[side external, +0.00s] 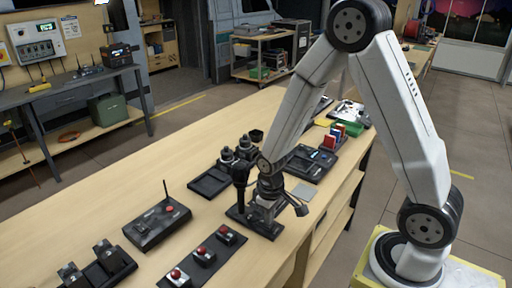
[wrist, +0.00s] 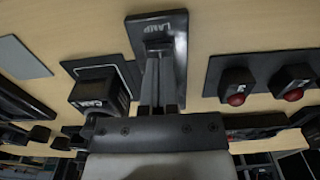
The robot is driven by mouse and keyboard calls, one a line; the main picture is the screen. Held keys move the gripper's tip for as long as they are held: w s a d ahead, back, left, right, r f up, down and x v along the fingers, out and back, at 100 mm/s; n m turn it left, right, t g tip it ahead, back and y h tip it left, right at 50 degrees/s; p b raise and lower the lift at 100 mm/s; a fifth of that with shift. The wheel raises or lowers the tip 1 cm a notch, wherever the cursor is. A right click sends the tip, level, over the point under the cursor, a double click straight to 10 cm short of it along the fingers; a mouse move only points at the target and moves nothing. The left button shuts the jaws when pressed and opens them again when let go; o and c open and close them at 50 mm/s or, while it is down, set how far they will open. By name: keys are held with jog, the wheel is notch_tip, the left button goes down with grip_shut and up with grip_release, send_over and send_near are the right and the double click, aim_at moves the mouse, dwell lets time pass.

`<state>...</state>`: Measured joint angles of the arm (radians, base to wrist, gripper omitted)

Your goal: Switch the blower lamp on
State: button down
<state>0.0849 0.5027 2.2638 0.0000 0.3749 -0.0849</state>
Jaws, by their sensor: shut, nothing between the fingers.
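A dark plate lettered LAMP (wrist: 168,27) shows at the top middle of the wrist view. In the side external view a dark base plate (side external: 239,214) lies below my gripper near the front table edge; I take it to be the same plate. My gripper (wrist: 163,62) is shut and empty, its fingers over the plate just below the lettering. In the side external view my gripper (side external: 266,204) points down at the plate. Whether it touches anything there cannot be told. The fingers hide the middle of the plate, so the switch position cannot be made out.
Small boxes with red buttons (wrist: 237,98) stand to the right in the wrist view. A lettered black box (wrist: 92,98) is close on the left. A black box with an antenna (side external: 157,221) stands on the table. Bare wood lies between these.

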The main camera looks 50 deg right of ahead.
jog(key=shift+f, duration=0.55)
dwell(0.4)
jog(key=shift+r, duration=3.5)
jog(key=s+a+r+t, duration=0.2)
jog(key=s+r, duration=0.1)
jog(key=s, duration=0.1)
jog(key=shift+s+a+r+t, duration=0.3)
jog(key=shift+s+a, duration=0.1)
